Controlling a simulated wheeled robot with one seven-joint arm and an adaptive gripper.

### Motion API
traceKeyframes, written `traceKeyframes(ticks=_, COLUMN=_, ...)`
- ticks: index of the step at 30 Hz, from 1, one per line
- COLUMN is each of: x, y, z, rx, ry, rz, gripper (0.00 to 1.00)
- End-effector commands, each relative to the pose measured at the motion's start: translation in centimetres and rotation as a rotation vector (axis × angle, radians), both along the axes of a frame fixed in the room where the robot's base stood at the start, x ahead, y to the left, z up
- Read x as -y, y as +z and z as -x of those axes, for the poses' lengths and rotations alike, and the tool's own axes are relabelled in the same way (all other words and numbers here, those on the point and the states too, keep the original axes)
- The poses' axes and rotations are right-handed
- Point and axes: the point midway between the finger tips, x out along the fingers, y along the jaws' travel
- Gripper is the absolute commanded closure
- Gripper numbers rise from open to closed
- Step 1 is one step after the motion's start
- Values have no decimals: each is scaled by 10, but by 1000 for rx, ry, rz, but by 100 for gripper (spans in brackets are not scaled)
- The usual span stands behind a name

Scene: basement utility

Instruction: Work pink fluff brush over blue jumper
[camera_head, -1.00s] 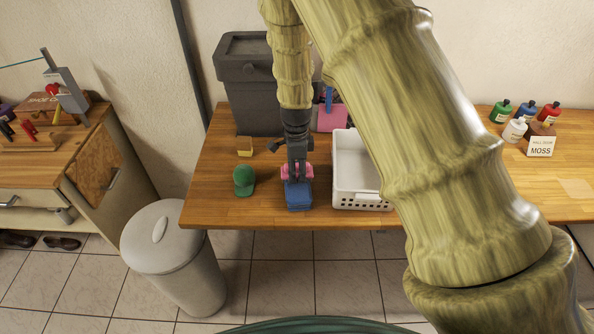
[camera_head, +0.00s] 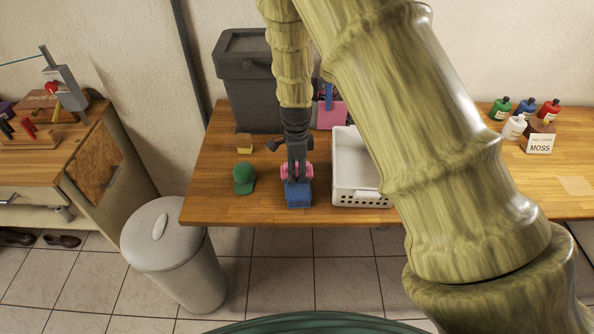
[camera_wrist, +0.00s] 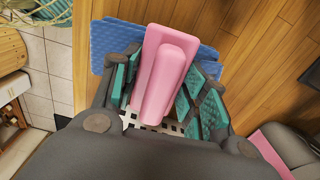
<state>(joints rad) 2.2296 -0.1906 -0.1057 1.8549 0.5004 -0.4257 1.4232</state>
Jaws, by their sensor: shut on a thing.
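The blue jumper (camera_head: 299,195) lies folded on the wooden table near its front edge. It also shows in the wrist view (camera_wrist: 103,40), under and around the brush. The pink fluff brush (camera_wrist: 163,72) is between the fingers of my gripper (camera_head: 297,172), its flat pink plate over the jumper. My gripper points down and is shut on the brush's raised handle. In the head view, only pink edges of the brush (camera_head: 285,171) show beside the dark fingers. The brush's underside is hidden, so I cannot tell whether it touches the cloth.
A green cap (camera_head: 244,178) and a yellow sponge-like block (camera_head: 244,143) lie left of the jumper. A white basket (camera_head: 361,196) stands close on the right. A dark bin (camera_head: 250,95) and a pink container (camera_head: 330,117) stand behind. Bare tabletop (camera_head: 213,200) is at the left.

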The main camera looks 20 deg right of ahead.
Motion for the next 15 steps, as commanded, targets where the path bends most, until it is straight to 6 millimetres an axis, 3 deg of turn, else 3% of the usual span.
traceKeyframes(ticks=7, x=2, y=0, z=-7, rx=-1, ry=0, rz=1, gripper=86)
traceKeyframes(ticks=15, x=0, y=0, z=2, rx=0, ry=0, rz=0, gripper=86)
